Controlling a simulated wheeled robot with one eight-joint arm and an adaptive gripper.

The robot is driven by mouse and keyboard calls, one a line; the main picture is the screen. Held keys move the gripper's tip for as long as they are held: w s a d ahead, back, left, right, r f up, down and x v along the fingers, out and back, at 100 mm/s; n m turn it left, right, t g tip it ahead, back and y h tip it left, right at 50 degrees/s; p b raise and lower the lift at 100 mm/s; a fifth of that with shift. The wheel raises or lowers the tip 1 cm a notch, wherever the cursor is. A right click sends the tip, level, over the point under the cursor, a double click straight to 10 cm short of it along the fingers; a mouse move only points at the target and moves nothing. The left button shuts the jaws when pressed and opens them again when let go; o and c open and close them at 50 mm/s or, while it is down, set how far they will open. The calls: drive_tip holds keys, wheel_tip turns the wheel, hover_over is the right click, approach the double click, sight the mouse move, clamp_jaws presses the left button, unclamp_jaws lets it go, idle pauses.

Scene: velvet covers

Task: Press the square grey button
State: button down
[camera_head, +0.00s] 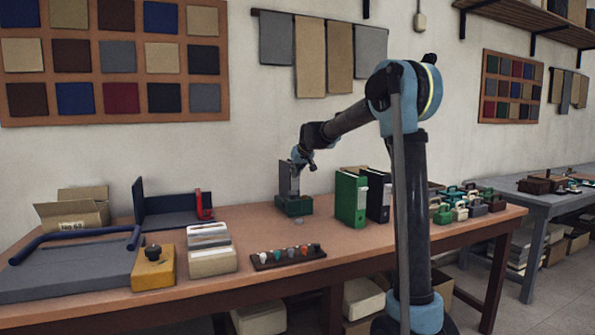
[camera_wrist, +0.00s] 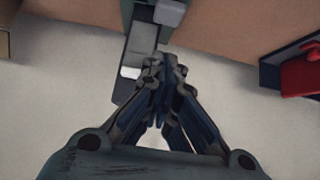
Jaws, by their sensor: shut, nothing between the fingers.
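A green device (camera_head: 294,206) with a tall grey upright part (camera_head: 288,178) stands on the table near the wall. A small grey piece (camera_head: 300,220) shows at its front; in the wrist view a rounded square grey piece (camera_wrist: 170,12), which looks like the button, shows at the top beside the device (camera_wrist: 140,45). I cannot tell if it is attached to the device. My gripper (camera_head: 309,168) is at the upright part, above the green base. In the wrist view its fingers (camera_wrist: 163,65) are together and empty, with their tips beside the device and apart from the grey square.
A green binder (camera_head: 350,199) and a black binder (camera_head: 378,196) stand close to the device's right. A dark stand with a red part (camera_head: 204,205) is to its left. A rack of small knobs (camera_head: 287,256) lies in front. Some table is bare between them.

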hover_over(292, 191)
drive_tip(key=f, duration=0.5)
drive_tip(key=shift+s+d, duration=0.35)
drive_tip(key=shift+f, duration=0.7)
drive_tip(key=shift+s+f, duration=0.1)
drive_tip(key=shift+f, duration=1.25)
wheel_tip(292, 191, up, 4)
drive_tip(key=shift+r, duration=0.2)
drive_tip(key=v, duration=0.9)
drive_tip(key=shift+s+r, duration=0.2)
